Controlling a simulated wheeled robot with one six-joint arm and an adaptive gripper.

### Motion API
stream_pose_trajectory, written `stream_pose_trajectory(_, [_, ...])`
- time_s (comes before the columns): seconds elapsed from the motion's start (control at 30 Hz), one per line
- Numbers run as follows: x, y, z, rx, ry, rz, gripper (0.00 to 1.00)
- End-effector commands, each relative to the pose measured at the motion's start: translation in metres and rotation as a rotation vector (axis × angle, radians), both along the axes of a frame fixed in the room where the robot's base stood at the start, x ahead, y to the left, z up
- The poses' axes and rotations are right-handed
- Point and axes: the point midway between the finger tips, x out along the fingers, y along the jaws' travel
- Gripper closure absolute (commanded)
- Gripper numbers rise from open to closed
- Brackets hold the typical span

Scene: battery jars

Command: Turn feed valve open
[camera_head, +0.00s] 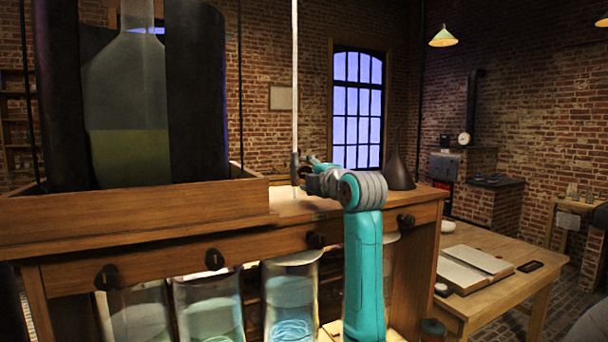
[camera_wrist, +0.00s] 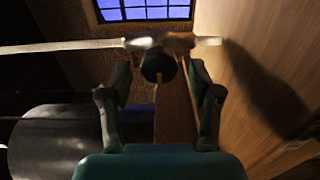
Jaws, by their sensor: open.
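The feed valve (camera_head: 295,168) appears as a small fitting low on a pale vertical pipe (camera_head: 295,80) above the wooden stand's top. In the wrist view the pipe (camera_wrist: 60,47) runs across the picture. The valve there (camera_wrist: 157,66) shows a dark round end and a brownish part beside it on the pipe. My gripper (camera_head: 307,168) is just right of the valve in the head view. In the wrist view my gripper (camera_wrist: 160,75) is open, with one finger on each side of the dark valve end and gaps showing. Whether either finger touches it I cannot tell.
A large glass bottle (camera_head: 128,110) with greenish liquid stands in a wooden tray (camera_head: 130,212) at left. Glass jars (camera_head: 290,295) stand below the stand's dark knobs (camera_head: 316,240). A dark funnel (camera_head: 398,172) is right of my gripper. A table (camera_head: 520,285) with an open book is at right.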

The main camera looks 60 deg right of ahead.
Motion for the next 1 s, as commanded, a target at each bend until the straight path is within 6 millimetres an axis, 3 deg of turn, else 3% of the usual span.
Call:
stream_pose_trajectory(0.3, [-0.055, 0.032, 0.000, -0.001, 0.000, -0.003, 0.37])
stream_pose_trajectory(0.5, [-0.076, 0.046, 0.000, -0.001, 0.001, -0.001, 0.37])
stream_pose_trajectory(1.0, [-0.084, 0.051, -0.001, 0.001, 0.002, -0.001, 0.37])
